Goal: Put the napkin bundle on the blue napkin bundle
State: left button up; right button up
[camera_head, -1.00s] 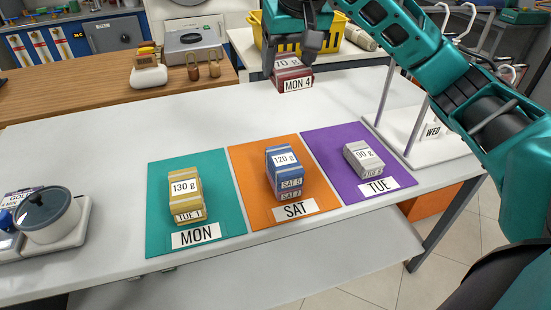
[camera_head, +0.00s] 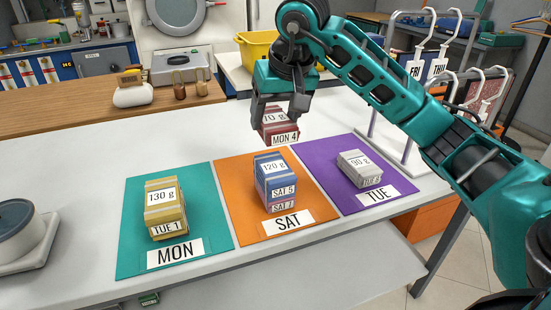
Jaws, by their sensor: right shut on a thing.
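My right gripper (camera_head: 278,106) is shut on a red napkin bundle (camera_head: 284,127) marked MON 4, its weight label partly hidden by the fingers. It holds the bundle above the table, at the far side of the blue napkin bundle (camera_head: 276,184). From this view I cannot tell the exact gap between the held bundle and the blue one. My left gripper is not in view.
A yellow bundle (camera_head: 165,217) stands on the teal MON mat (camera_head: 134,237), left. A grey bundle (camera_head: 360,169) lies on the purple TUE mat (camera_head: 328,182), right. A white rack (camera_head: 403,158) stands beyond it. A pot on a scale (camera_head: 20,255) is at far left.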

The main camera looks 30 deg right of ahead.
aim_at(279, 121)
notch_tip(279, 121, down, 4)
jog(key=shift+r, duration=0.15)
notch_tip(279, 121, down, 4)
jog(key=shift+r+b, duration=0.15)
jog(key=shift+b, duration=0.5)
jog(key=shift+f, duration=0.4)
jog(key=shift+f, duration=0.2)
jog(key=o, duration=1.2)
jog(key=shift+c, duration=0.2)
jog(key=shift+r, duration=0.1)
